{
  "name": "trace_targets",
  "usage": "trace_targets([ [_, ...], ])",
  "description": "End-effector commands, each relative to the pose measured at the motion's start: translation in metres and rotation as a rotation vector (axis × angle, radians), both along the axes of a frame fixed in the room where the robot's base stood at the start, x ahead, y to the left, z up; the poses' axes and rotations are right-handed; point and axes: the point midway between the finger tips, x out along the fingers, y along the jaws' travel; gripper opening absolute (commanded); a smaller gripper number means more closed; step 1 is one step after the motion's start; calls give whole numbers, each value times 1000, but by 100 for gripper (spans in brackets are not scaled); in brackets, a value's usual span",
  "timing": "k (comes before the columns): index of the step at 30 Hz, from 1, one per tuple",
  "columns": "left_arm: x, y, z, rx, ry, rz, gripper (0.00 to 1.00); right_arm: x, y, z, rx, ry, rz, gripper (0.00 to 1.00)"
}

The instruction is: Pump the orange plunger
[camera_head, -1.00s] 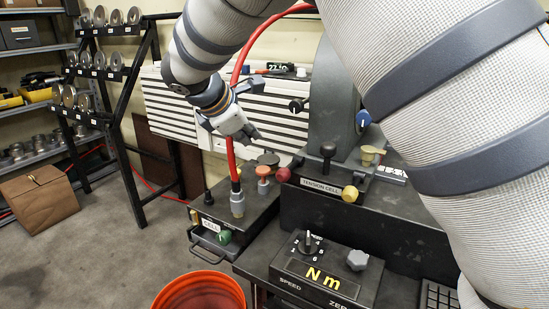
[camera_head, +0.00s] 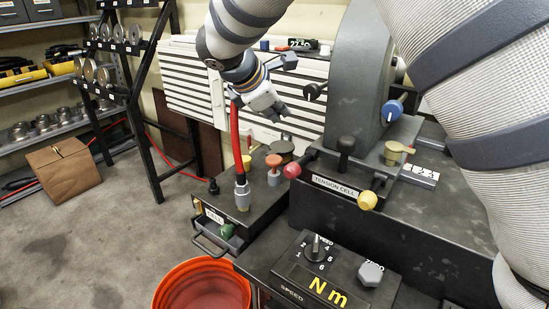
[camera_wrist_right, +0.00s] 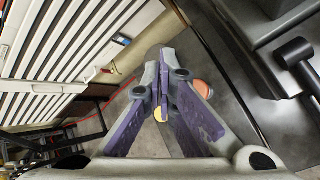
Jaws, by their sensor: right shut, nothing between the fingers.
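The orange plunger (camera_head: 273,161) stands upright on the dark box at the left of the bench, with a pale stem below its round cap. My right gripper (camera_head: 279,112) shows above the plunger, apart from it in the head view, with its fingers together and empty. In the right wrist view, the fingertips (camera_wrist_right: 161,68) meet near the middle. The orange cap (camera_wrist_right: 204,88) shows just right of the fingers, partly hidden by one. My left gripper is not in view.
A red hose (camera_head: 235,140) rises from a fitting left of the plunger. A yellow cap (camera_head: 246,162) and a dark round knob (camera_head: 281,148) stand close by. A red knob (camera_head: 292,170) is to the right. An orange bucket (camera_head: 203,285) stands in front.

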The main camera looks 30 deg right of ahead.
Motion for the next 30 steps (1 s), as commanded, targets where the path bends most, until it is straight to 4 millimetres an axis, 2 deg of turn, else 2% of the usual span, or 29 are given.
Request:
trace_targets([
  [9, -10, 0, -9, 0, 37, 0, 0, 0, 0, -53, -1, 12, 2, 0],
  [15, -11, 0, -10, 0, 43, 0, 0, 0, 0, -72, -1, 4, 1, 0],
  [21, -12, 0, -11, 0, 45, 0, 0, 0, 0, -78, 0, 2, 0, 0],
  [30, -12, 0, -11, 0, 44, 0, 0, 0, 0, -78, 0, 1, 0, 0],
])
